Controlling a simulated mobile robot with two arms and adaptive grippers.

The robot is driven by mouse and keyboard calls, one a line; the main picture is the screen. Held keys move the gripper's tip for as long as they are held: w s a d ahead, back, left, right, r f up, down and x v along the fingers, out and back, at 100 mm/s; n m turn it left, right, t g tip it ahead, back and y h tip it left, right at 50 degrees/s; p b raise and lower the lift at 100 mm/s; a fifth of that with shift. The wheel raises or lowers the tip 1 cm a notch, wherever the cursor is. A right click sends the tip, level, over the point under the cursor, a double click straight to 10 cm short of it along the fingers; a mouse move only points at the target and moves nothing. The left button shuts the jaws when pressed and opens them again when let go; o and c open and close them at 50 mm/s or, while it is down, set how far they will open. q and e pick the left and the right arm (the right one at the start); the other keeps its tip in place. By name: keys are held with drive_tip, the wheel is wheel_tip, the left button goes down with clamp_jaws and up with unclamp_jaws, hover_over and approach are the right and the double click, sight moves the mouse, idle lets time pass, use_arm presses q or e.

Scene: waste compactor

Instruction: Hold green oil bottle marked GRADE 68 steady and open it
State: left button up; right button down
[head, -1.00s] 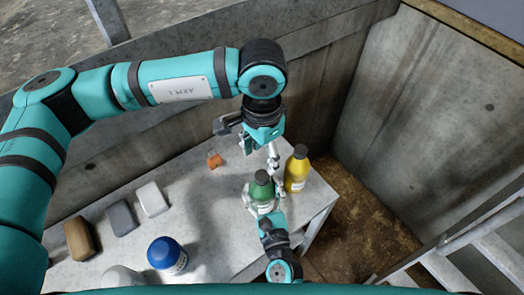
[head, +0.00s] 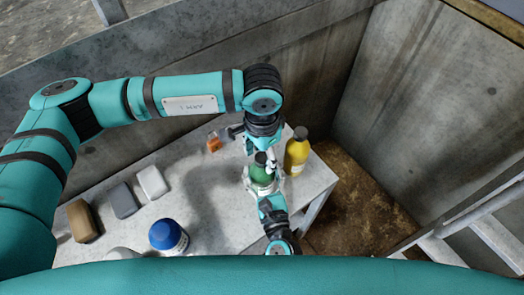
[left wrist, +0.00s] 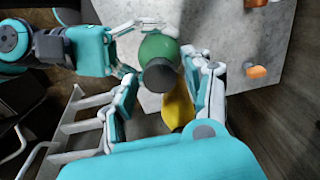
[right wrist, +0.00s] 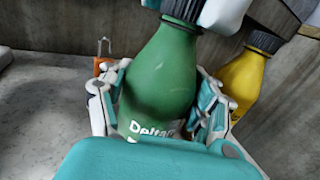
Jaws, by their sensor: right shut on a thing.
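The green oil bottle (right wrist: 160,80) stands upright on the table, with "Delta" readable on its label; the grade marking is not visible. My right gripper (head: 263,184) is shut around its body from the near side. The bottle's dark cap (left wrist: 160,75) shows from above in the left wrist view. My left gripper (left wrist: 163,85) is open, pointing down, with its fingers on either side of the cap. In the right wrist view its white fingertips (right wrist: 222,14) partly cover the cap.
A yellow bottle (head: 297,155) with a dark cap stands close to the right. An orange item (head: 214,143) lies behind on the grey table (head: 215,205). A blue-capped bottle (head: 168,236) and several blocks (head: 122,200) are at the left. Concrete walls (head: 410,90) rise behind.

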use_arm(q)
clamp_jaws()
drive_tip(key=n, duration=1)
drive_tip(key=shift+n, duration=0.4)
drive_tip(key=n, duration=0.8)
drive_tip(key=shift+n, duration=0.3)
drive_tip(key=n, duration=0.6)
drive_tip(key=shift+n, duration=0.4)
drive_tip(key=n, duration=0.6)
drive_tip(key=shift+n, duration=0.3)
drive_tip(key=n, duration=0.6)
drive_tip(key=shift+r+n, duration=0.1)
drive_tip(key=shift+n, duration=0.3)
drive_tip(key=n, duration=0.6)
drive_tip(key=shift+n, duration=0.4)
drive_tip(key=n, duration=0.7)
drive_tip(key=shift+n, duration=0.3)
